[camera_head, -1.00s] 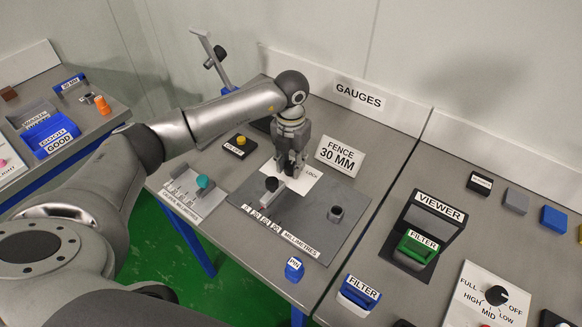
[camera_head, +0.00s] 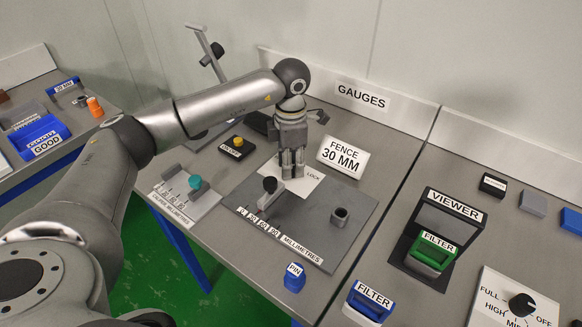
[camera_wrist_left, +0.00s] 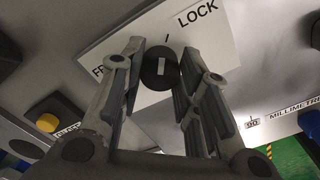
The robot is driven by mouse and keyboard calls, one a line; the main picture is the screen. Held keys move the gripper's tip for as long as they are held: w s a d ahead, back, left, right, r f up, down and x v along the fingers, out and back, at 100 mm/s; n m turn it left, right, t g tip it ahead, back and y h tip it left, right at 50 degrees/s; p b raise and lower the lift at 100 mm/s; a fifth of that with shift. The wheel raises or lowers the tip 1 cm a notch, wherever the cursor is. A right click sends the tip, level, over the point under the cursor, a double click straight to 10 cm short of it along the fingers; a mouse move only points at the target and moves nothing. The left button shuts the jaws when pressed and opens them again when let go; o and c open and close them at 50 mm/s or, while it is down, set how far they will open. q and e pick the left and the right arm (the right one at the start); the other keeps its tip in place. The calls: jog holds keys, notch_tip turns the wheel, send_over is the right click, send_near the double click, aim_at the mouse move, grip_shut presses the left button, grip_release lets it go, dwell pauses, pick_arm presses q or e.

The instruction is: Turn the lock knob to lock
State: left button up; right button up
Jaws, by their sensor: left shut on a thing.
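The lock knob (camera_wrist_left: 160,68) is a round dark knob with a pale mark, on a white plate (camera_wrist_left: 105,53) lettered "LOCK" and partly hidden "FR…". In the left wrist view it sits between the fingertips of my left gripper (camera_wrist_left: 158,80), which is shut on it. In the head view my left gripper (camera_head: 291,170) points down over the white plate (camera_head: 318,184) and hides the knob. The fence gauge (camera_head: 318,222) is a grey plate with a slider, a black knob (camera_head: 270,184) and a millimetre scale. My right gripper is not in view.
A "FENCE 30 MM" sign (camera_head: 343,156) stands close to the right of my left gripper. The caliper plate (camera_head: 180,196) with a teal knob and a black box with a yellow button (camera_head: 238,147) lie to the left.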

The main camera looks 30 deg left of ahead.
pick_arm(q)
jog(key=shift+m+b, duration=0.4)
jog(key=shift+m, duration=0.4)
jog(key=o, duration=1)
jog(key=shift+o, duration=0.2)
notch_tip(320, 180, up, 12)
